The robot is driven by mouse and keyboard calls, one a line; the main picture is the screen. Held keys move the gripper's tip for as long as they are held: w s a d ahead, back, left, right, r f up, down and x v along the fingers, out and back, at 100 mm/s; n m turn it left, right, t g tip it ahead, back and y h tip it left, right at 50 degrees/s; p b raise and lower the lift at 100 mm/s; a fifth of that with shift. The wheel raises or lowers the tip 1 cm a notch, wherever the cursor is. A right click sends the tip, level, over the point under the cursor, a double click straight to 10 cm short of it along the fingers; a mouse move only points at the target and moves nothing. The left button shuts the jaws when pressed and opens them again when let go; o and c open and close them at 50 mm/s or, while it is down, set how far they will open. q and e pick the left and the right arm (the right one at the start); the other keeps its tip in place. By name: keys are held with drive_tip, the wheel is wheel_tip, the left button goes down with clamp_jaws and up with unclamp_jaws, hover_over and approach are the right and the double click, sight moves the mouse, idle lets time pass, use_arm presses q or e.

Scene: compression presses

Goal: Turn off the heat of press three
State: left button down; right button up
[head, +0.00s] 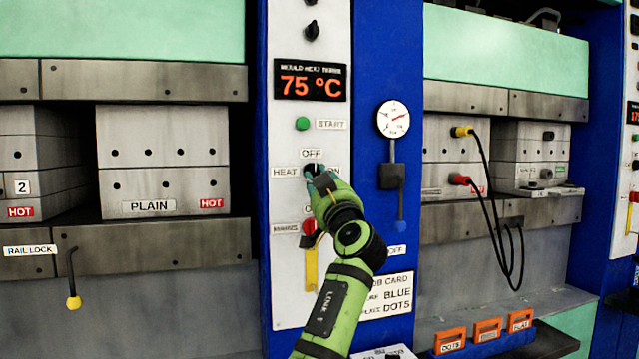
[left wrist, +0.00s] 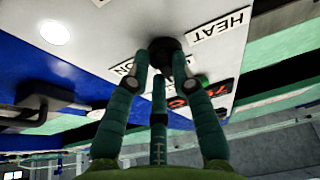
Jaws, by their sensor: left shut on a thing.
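The heat knob (head: 310,168) is a dark round knob on a white control panel (head: 285,218). A HEAT label is to its left, OFF above it and ON to its right, partly covered. My left gripper (head: 317,180) is shut on this knob. In the left wrist view the fingers (left wrist: 165,75) close around the dark knob (left wrist: 162,46), beside the HEAT label (left wrist: 219,25). Which way the knob points is hidden. The display (head: 310,80) above reads 75 °C; its small heading is blurred. My right gripper is not in view.
A green START button (head: 302,123) sits above the knob, and a red-and-yellow mains handle (head: 310,255) below, partly behind my arm. A gauge (head: 393,119) and a lever (head: 400,215) are on the blue column to the right. HOT-labelled moulds (head: 165,160) stand at left.

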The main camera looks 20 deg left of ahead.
use_arm(q)
drive_tip(key=shift+s+r, duration=0.2)
drive_tip(key=shift+r, duration=0.45)
drive_tip(key=c, duration=1.1)
unclamp_jaws()
drive_tip(key=shift+c, duration=0.2)
drive_tip(key=shift+f, duration=0.15)
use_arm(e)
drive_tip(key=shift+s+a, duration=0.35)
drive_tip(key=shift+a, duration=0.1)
use_arm(q)
drive_tip(key=shift+f, duration=0.1)
drive_tip(key=shift+f, duration=0.1)
drive_tip(key=v, duration=1.2)
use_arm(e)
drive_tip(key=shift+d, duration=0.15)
